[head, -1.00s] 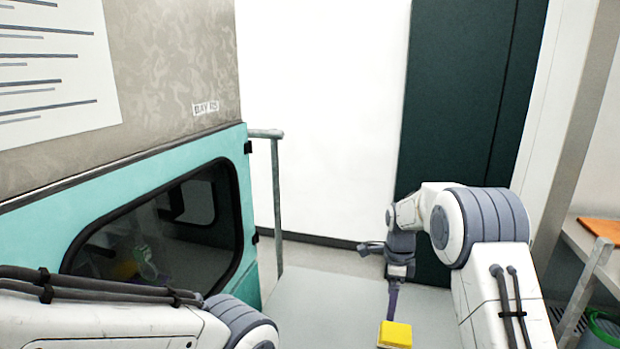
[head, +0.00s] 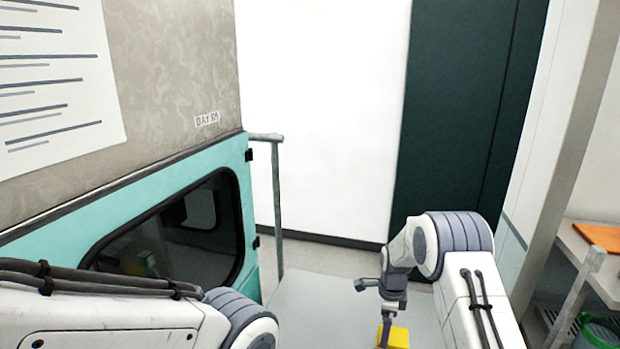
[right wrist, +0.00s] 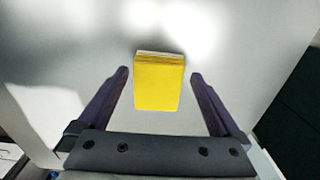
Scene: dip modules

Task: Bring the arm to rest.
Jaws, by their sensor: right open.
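My right gripper (head: 385,335) is low in the head view, partly cut off by the bottom edge, beside a yellow block (head: 398,337). In the right wrist view the gripper (right wrist: 160,74) is open, its two dark fingers spread to either side of the yellow block (right wrist: 158,85). A gap shows between the block and each finger. The block is on a plain grey surface (right wrist: 235,75); its exact distance from the fingertips is hard to tell. My left arm crosses the lower left of the head view, but its gripper is not seen.
A teal cabinet with a dark window (head: 175,240) stands at the left, a grey post (head: 277,205) beside it. A dark panel (head: 450,110) is behind the right arm. At the right are a bench with an orange item (head: 600,237) and a green bin (head: 598,335).

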